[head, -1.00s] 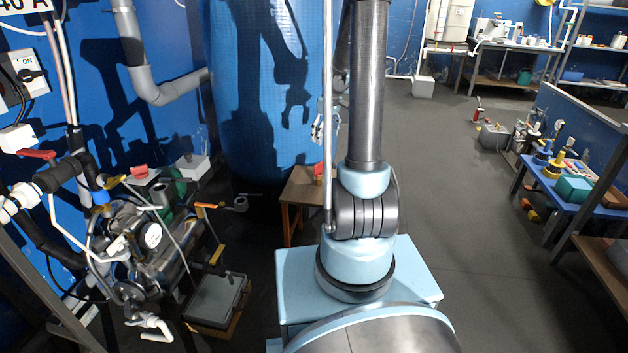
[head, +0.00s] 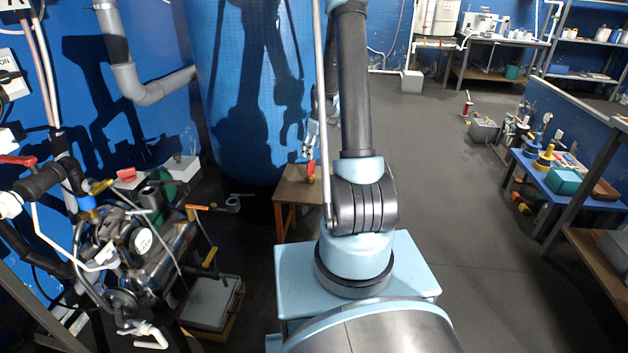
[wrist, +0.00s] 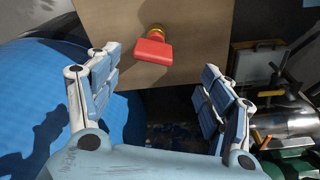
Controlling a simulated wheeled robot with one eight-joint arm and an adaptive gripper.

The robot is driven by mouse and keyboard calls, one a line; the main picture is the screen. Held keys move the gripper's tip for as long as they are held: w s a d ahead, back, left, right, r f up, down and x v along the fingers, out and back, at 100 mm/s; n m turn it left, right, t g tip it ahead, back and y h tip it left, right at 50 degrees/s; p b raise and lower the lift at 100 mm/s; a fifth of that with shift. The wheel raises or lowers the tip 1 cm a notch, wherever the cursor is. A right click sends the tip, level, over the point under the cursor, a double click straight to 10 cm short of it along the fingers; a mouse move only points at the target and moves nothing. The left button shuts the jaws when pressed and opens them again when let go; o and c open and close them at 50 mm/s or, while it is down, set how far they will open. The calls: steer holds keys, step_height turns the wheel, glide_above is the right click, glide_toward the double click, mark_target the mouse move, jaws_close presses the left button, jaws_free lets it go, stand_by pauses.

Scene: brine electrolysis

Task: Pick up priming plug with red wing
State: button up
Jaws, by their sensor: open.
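The priming plug (head: 311,169) has a flat red wing on a brass-coloured base. It stands on a small wooden table (head: 290,190) in front of the blue tank. In the wrist view the plug (wrist: 153,50) is near the top middle, close to the table's edge. My gripper (wrist: 160,64) is open and empty, with one blue-padded finger on each side of the picture. The plug appears between the fingers' tips, nearer the left one, with no visible contact. In the head view my gripper (head: 309,142) is just above the plug, partly hidden by my arm.
The blue tank (head: 225,100) rises right behind the table. A blue bench (head: 565,185) stands at right. The floor between is clear.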

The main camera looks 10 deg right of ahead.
mark_target(312, 162)
steer(key=f, duration=0.5)
steer(key=shift+w+a+f, duration=0.1)
steer(key=shift+w+a, duration=0.15)
steer(key=shift+a, duration=0.05)
steer(key=shift+w+a+f, duration=0.1)
steer(key=shift+w+f, duration=0.1)
steer(key=shift+f, duration=0.65)
steer(key=shift+w+f, duration=0.2)
steer(key=shift+f, duration=0.7)
steer(key=shift+w+a+f, duration=0.1)
steer(key=shift+w+f, duration=0.1)
steer(key=shift+f, duration=0.65)
steer(key=c, duration=1.6)
